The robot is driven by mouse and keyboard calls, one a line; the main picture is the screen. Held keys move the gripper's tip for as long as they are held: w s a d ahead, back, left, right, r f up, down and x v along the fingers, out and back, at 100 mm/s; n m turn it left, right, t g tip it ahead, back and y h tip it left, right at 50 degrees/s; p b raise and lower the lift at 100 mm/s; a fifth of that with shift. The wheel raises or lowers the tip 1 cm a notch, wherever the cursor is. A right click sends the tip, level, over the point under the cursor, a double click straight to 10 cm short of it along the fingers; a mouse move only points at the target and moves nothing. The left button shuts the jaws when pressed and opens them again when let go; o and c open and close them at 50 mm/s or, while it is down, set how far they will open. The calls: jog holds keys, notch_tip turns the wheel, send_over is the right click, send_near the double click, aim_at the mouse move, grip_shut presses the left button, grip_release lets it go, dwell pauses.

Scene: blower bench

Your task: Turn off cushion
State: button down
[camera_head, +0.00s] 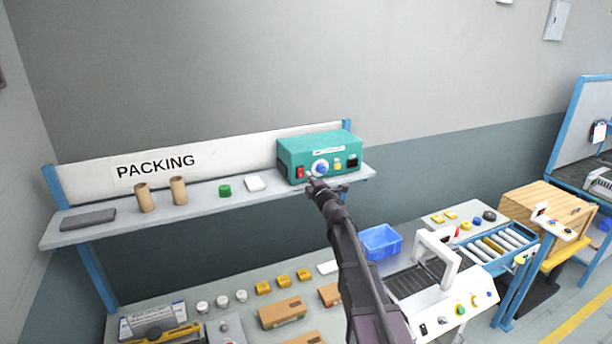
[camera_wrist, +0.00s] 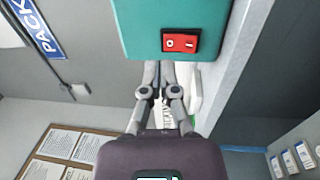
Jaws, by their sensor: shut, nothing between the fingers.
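A teal box (camera_head: 318,155) stands at the right end of the wall shelf. Its front carries a red rocker switch (camera_head: 300,173), a blue knob (camera_head: 320,168), a small yellow button (camera_head: 337,164) and a dark socket (camera_head: 352,162). In the wrist view the box (camera_wrist: 215,15) fills the top, with the red switch (camera_wrist: 180,42) close to its edge. My gripper (camera_head: 313,183) is shut and empty, just in front of the box below the switch and knob. Its fingers (camera_wrist: 160,72) show just below the switch in the wrist view. I cannot tell whether they touch the box.
The shelf (camera_head: 215,207) also holds a dark flat pad (camera_head: 88,219), two cardboard tubes (camera_head: 162,194), a green piece (camera_head: 224,191) and a white block (camera_head: 255,183). Below, the bench bears a blue bin (camera_head: 381,241), yellow parts, cartons and a white machine (camera_head: 440,285).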

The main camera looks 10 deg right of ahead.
jog(key=r+p+v, duration=0.1)
jog(key=r+v, duration=0.1)
jog(key=v, duration=0.7)
jog(key=shift+s, duration=0.3)
jog(key=shift+d+r, duration=0.1)
jog(key=shift+r, duration=0.05)
jog(key=s+d+f+m+g+h+b, duration=0.2)
jog(key=s+d+f+m+h+b, duration=0.15)
jog(key=f+m, duration=0.3)
jog(key=s+d+f+m+g+h+b, duration=0.3)
jog(key=d+f+m+h+b, duration=0.15)
jog(key=f, duration=0.35)
jog(key=s+d+f+m+g+h+b, duration=0.2)
jog(key=s+d+f+m+h+b, duration=0.1)
jog(key=f+m, duration=0.4)
jog(key=s+a+f+m+g+y+b, duration=0.1)
jog(key=s+a+f+g+b, duration=0.1)
jog(key=s+f, duration=0.4)
jog(key=s+a+f+m+g+y+b, duration=0.1)
jog(key=s+a+f+g+y+b, duration=0.1)
jog(key=s+f+g, duration=0.3)
jog(key=s+a+f+m+g+y+b, duration=0.1)
jog(key=s+a+f+g+y+b, duration=0.1)
jog(key=s+f, duration=0.6)
jog(key=s+a+g+b, duration=0.1)
jog(key=s+g+b, duration=0.1)
jog(key=shift+a+m+b, duration=0.3)
jog(key=shift+a, duration=0.05)
